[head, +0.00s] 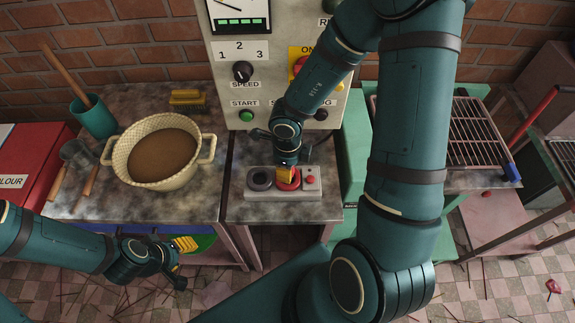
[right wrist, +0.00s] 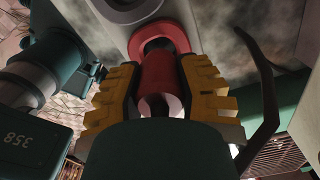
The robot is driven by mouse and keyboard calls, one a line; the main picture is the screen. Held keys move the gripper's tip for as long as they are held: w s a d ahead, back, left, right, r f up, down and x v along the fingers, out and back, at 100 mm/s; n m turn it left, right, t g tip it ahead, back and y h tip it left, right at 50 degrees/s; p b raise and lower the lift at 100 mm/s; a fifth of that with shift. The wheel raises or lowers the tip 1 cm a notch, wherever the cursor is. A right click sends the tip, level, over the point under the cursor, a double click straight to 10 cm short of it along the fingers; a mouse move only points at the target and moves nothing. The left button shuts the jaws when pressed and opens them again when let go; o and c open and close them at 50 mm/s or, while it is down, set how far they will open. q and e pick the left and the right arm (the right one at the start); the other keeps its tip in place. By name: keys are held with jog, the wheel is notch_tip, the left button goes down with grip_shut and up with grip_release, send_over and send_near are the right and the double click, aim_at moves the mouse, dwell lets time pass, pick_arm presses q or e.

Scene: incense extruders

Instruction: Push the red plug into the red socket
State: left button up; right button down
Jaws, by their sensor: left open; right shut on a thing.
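The red plug (right wrist: 160,82) is held between the yellow ribbed finger pads of my right gripper (right wrist: 160,95) in the right wrist view. Its far end meets the opening of the red socket (right wrist: 165,35); how deep it sits cannot be told. In the head view, my right gripper (head: 287,170) points down over the red socket (head: 289,184) on a light grey box (head: 277,195), its fingers hiding the plug. My left gripper (head: 183,259) is open and empty, low at the left in front of the table, away from the box.
A dark grey round socket (head: 260,179) and a small red button (head: 310,180) flank the red socket. A control panel (head: 275,90) stands behind. A dark cable (right wrist: 262,100) runs beside my right gripper. A cream basin (head: 120,158) of brown paste stands left.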

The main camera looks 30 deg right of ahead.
dwell(0.4)
jog(key=shift+p, duration=0.4)
jog(key=shift+f+b, duration=0.7)
jog(key=shift+f, duration=0.75)
dwell(0.3)
jog(key=c, duration=0.6)
grip_release()
notch_tip(320, 180, up, 12)
